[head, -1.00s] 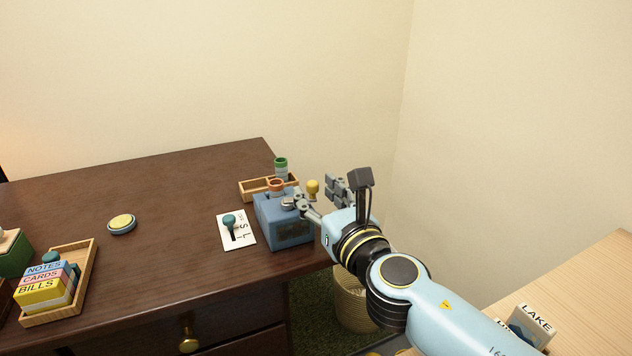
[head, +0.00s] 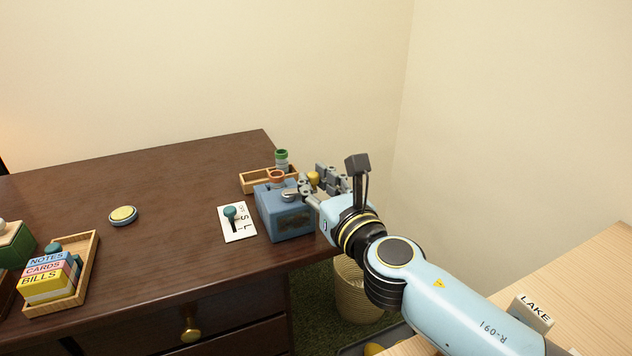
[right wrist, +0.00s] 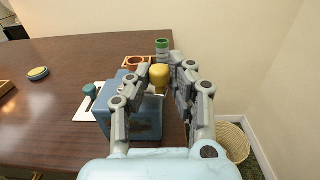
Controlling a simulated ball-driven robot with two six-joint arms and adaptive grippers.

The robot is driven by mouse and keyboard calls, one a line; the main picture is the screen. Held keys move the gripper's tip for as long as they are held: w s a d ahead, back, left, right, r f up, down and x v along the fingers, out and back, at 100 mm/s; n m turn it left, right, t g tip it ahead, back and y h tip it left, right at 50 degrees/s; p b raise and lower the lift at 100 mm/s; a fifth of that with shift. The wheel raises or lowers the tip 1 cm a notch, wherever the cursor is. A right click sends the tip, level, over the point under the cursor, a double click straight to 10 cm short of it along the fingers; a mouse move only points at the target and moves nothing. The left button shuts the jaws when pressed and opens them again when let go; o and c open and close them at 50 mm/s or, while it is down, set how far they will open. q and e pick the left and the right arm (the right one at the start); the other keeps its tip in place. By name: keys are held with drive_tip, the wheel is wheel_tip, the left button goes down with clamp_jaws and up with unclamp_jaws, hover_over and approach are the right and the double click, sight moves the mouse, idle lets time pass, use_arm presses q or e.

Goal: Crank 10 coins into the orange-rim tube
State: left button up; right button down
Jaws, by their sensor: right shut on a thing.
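The blue coin box (head: 287,222) stands at the right end of the dark desk. The orange-rim tube (head: 276,177) is at the back of the box; its rim also shows in the right wrist view (right wrist: 136,62). A yellow crank knob (head: 314,177) is at the box's right side, and it shows more clearly in the right wrist view (right wrist: 159,74). My right gripper (head: 316,182) is shut on this knob, one finger on each side. The fingers partly hide the crank. Coins inside the tube cannot be made out. My left gripper is not in view.
A green-rim tube (head: 281,155) stands in a wooden tray (head: 254,184) behind the box. A white card with a teal-knobbed lever (head: 238,230) lies left of it. A round yellow-topped disc (head: 124,215) is farther left. A woven basket (head: 355,295) stands on the floor below.

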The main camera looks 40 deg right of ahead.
drive_tip(key=y, duration=0.1)
drive_tip(key=n+y+b, duration=0.1)
drive_tip(key=n+y, duration=0.1)
drive_tip(key=shift+w+d+f+b, duration=0.15)
drive_tip(key=shift+w+d+b, duration=0.15)
drive_tip(key=shift+w+d, duration=0.1)
drive_tip(key=shift+w+n+y, duration=0.1)
drive_tip(key=shift+n+y, duration=0.3)
drive_tip(key=shift+y, duration=0.3)
drive_tip(key=c, duration=1.2)
unclamp_jaws()
drive_tip(key=s, duration=1.2)
drive_tip(key=shift+d, duration=0.2)
